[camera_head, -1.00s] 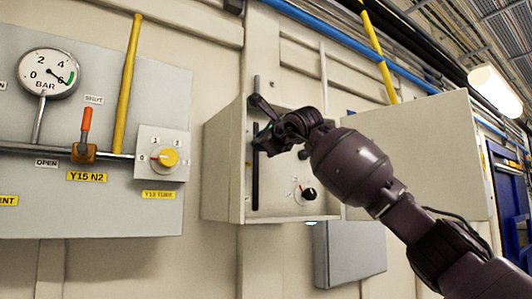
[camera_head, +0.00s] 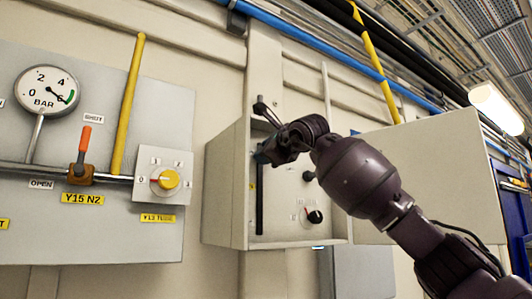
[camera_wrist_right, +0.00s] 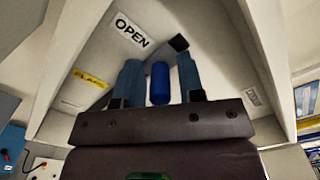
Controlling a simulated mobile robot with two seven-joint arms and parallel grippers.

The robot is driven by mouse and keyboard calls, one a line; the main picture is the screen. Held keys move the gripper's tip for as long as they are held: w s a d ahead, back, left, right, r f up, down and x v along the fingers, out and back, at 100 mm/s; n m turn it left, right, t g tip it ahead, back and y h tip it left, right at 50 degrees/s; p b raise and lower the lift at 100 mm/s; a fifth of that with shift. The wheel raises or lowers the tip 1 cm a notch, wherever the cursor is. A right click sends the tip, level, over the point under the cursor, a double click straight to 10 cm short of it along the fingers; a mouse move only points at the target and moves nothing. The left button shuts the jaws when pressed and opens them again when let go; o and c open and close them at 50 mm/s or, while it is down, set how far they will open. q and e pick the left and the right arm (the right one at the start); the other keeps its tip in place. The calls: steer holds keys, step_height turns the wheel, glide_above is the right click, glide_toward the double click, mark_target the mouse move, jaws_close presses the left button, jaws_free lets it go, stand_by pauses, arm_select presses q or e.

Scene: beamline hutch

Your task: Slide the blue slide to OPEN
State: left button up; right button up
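The blue slide (camera_wrist_right: 159,83) is a short rounded handle between the two fingers of my right gripper in the right wrist view. The fingers (camera_wrist_right: 160,82) stand on either side of it, with a narrow gap showing at each side. A white OPEN label (camera_wrist_right: 131,30) is above and left of it, and a yellow label (camera_wrist_right: 91,78) is further left. In the head view my right gripper (camera_head: 266,153) is inside the open grey box, at the upper part of a dark vertical track (camera_head: 260,205), and hides the slide. My left gripper is out of view.
The box (camera_head: 226,190) has its door (camera_head: 440,165) swung open to the right, behind my right arm. A black knob (camera_head: 315,217) sits low inside the box. To the left, a panel carries a gauge (camera_head: 47,88), an orange-handled valve (camera_head: 82,150) and a yellow knob (camera_head: 165,179).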

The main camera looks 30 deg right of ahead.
steer(key=shift+o, duration=0.4)
steer(key=shift+s, duration=0.2)
steer(key=s+b, duration=0.3)
steer(key=s, duration=0.7)
steer(key=shift+s+d, duration=0.2)
steer(key=shift+d, duration=0.2)
